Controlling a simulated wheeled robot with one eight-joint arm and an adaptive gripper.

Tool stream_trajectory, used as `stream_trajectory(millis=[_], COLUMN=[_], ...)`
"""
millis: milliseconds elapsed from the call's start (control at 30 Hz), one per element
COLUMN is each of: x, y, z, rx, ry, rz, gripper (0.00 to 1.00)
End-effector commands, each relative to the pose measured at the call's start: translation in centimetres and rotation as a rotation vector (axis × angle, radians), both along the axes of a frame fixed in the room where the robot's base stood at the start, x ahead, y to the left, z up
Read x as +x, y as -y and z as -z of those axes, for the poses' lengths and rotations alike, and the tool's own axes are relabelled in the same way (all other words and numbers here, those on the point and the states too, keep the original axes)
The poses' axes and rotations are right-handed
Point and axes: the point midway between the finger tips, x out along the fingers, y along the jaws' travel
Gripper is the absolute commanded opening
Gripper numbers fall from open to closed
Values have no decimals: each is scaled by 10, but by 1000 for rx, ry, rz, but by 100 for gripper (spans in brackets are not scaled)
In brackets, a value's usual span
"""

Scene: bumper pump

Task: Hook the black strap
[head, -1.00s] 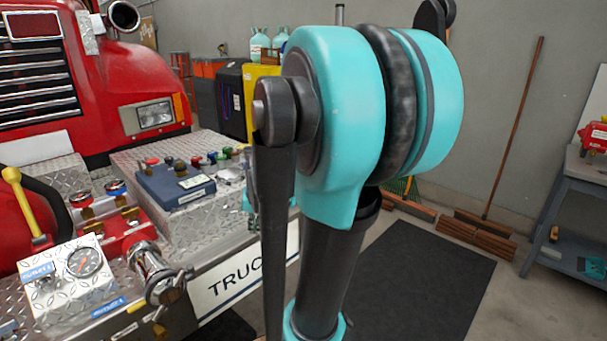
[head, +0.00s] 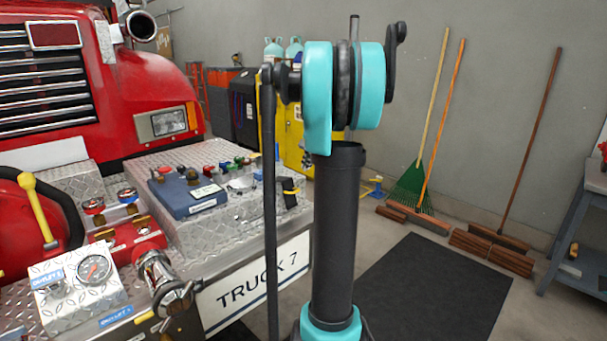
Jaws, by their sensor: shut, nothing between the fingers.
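I cannot pick out the black strap for certain. A small dark piece (head: 290,192) sits at the right end of the bumper deck, partly beside my arm, and I cannot tell what it is. A black curved band (head: 72,212) runs around a red rounded part at the left. My teal and black arm stands upright across the middle of the head view and hides part of the bumper's right end. My gripper does not show.
The red truck's diamond-plate bumper (head: 228,258) carries a blue box (head: 187,193), a gauge panel (head: 80,290), a yellow-handled lever (head: 38,210) and a metal outlet (head: 163,283). A dark mat (head: 430,290) lies on the floor. Brooms lean on the back wall; a grey bench (head: 585,215) stands right.

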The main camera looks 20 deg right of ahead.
Motion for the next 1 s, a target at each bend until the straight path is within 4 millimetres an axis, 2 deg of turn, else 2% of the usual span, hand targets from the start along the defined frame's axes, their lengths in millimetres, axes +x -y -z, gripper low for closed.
stream_trajectory(millis=[400, 600, 800, 1000], x=[34, 47, 53, 54], y=[-8, -10, -12, -12], z=[72, 100, 113, 114], rx=[-2, -2, -2, -2], ry=[0, 0, 0, 0], rz=[-4, -4, -4, -4], gripper=[0, 0, 0, 0])
